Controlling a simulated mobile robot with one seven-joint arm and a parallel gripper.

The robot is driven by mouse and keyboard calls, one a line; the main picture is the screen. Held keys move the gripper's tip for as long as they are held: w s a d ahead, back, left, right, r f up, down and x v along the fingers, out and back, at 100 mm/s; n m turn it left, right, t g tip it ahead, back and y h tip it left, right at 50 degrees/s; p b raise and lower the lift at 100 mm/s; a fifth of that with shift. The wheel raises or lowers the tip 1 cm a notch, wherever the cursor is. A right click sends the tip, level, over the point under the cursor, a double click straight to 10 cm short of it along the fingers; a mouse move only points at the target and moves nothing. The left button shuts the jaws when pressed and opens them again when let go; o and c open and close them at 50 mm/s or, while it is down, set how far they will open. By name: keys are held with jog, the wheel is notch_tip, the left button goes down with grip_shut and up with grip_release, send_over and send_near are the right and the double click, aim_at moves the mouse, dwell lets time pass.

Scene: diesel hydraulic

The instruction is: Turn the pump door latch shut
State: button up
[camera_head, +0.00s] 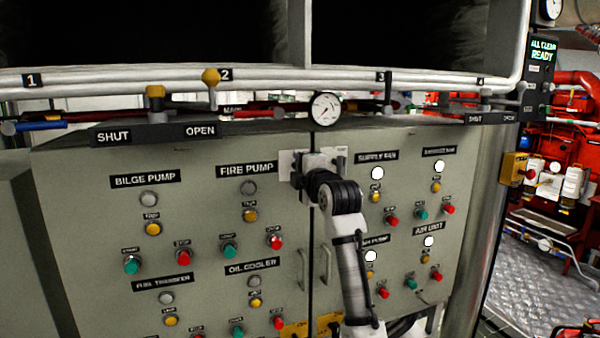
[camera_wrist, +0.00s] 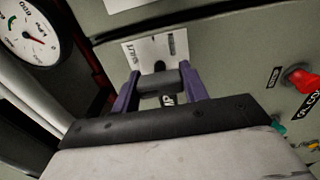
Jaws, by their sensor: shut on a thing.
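The pump door latch (camera_wrist: 160,84) is a dark grey handle in front of a white plate (camera_wrist: 148,48) marked SHUT. My gripper (camera_wrist: 160,76) has its two purple fingers on either side of the handle and is shut on it. In the head view my gripper (camera_head: 318,166) is at the plate (camera_head: 286,162), at the top of the seam between the two grey cabinet doors. There the wrist and fingers hide most of the latch. I cannot tell the latch's exact angle.
A round gauge (camera_head: 325,108) stands just above the latch, under white pipes (camera_head: 140,78). Buttons and lamps cover both doors, such as the fire pump's red button (camera_head: 275,242). Two door handles (camera_head: 326,264) stick out below my wrist. Red machinery (camera_head: 560,140) is at the right.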

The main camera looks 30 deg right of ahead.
dwell(0.4)
jog(key=o, duration=1)
jog(key=b+v, duration=0.2)
jog(key=v, duration=1.1)
jog(key=shift+s+b, duration=0.3)
jog(key=shift+s, duration=0.1)
jog(key=b+v, duration=0.1)
jog(key=v, duration=0.7)
jog(key=shift+b, duration=0.3)
